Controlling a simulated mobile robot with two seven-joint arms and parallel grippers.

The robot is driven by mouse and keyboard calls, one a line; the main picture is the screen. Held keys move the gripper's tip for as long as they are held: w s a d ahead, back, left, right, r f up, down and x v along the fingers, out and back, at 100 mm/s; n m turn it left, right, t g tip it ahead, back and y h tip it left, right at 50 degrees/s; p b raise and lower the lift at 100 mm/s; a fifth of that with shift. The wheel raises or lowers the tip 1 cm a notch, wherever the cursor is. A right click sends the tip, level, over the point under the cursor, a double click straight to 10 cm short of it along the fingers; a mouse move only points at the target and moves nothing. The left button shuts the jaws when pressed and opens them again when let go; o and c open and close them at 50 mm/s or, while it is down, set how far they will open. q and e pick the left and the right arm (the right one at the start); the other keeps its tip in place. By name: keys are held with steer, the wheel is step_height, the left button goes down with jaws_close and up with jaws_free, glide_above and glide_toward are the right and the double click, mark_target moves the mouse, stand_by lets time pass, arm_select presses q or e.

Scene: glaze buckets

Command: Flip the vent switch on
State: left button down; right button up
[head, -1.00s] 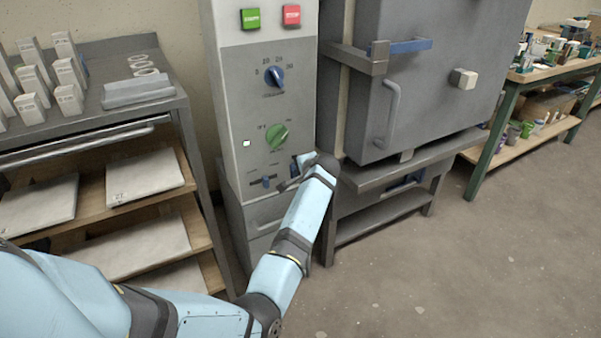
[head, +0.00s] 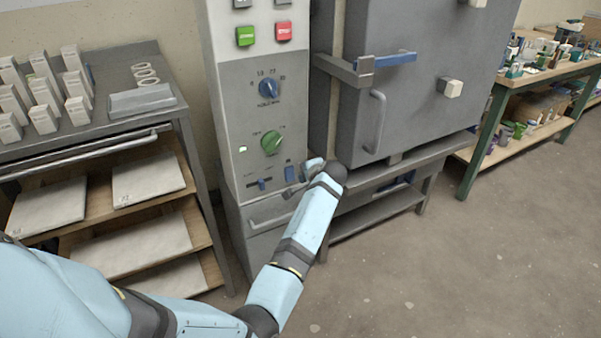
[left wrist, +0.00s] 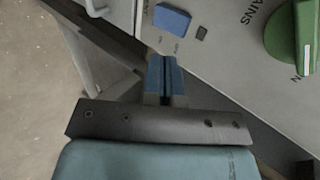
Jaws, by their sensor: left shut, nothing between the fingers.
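The vent switch appears to be the blue rocker (head: 289,173) low on the grey kiln control panel (head: 220,110); its lettering is too small to read. In the left wrist view the blue rocker (left wrist: 172,19) stands out from the panel, near the green mains knob (left wrist: 291,35). My left gripper (head: 291,191) is shut and empty just below the rocker. In the left wrist view its blue fingertips (left wrist: 162,62) point at the panel, with a gap to the rocker. My right gripper is not in view.
The kiln (head: 420,60) stands right, a shelf rack (head: 150,120) left. Floor is clear at right.

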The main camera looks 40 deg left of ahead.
arm_select(q)
steer(key=p+v, duration=0.1)
steer(key=v, duration=0.4)
steer(key=shift+r, duration=0.1)
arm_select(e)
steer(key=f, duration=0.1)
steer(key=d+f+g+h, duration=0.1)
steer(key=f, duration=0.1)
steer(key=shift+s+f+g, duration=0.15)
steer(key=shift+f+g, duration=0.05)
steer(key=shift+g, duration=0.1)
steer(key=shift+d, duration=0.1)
arm_select(q)
step_height(320, 180, down, 7)
steer(key=s+d+m+t+y+p, duration=0.1)
steer(key=d+m+t+y+p, duration=0.1)
steer(key=m, duration=1.6)
steer(key=shift+r+y+p, duration=0.25)
steer(key=shift+y+p, duration=0.55)
steer(key=shift+y, duration=0.1)
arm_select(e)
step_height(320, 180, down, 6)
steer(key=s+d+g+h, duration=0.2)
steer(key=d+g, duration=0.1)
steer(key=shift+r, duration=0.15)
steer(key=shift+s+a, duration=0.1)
